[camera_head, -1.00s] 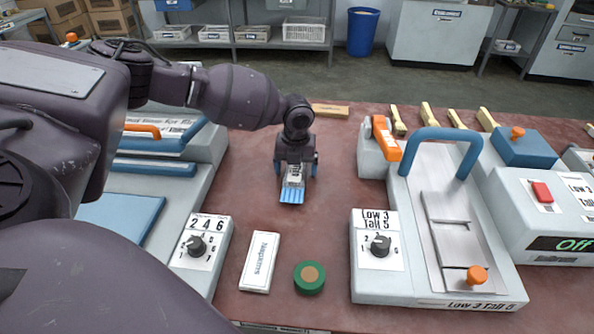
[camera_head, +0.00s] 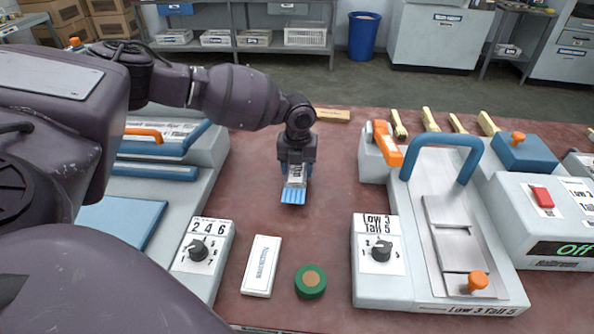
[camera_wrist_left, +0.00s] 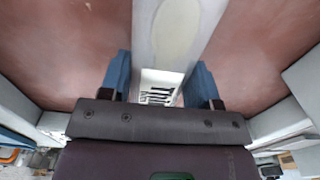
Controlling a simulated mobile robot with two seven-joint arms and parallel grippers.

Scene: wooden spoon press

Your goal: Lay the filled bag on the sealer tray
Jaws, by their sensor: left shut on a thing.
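My left gripper (camera_head: 296,172) points down over the red-brown tabletop between the two large machines. The bag also shows in the left wrist view (camera_wrist_left: 178,35) as a pale strip with an oval patch, running away between the blue fingers. Its contents cannot be made out. The machine at left, which seems to be the sealer, has a blue flat pad (camera_head: 122,222), blue bars and a dial panel; my left arm hides part of it. My right gripper is not in view.
A white Napkins packet (camera_head: 262,266) and a green round piece (camera_head: 310,281) lie in front of the gripper. A press with a blue arched handle (camera_head: 440,140) stands at right, and a box reading Off (camera_head: 540,215) stands beyond it. Bare tabletop surrounds the gripper.

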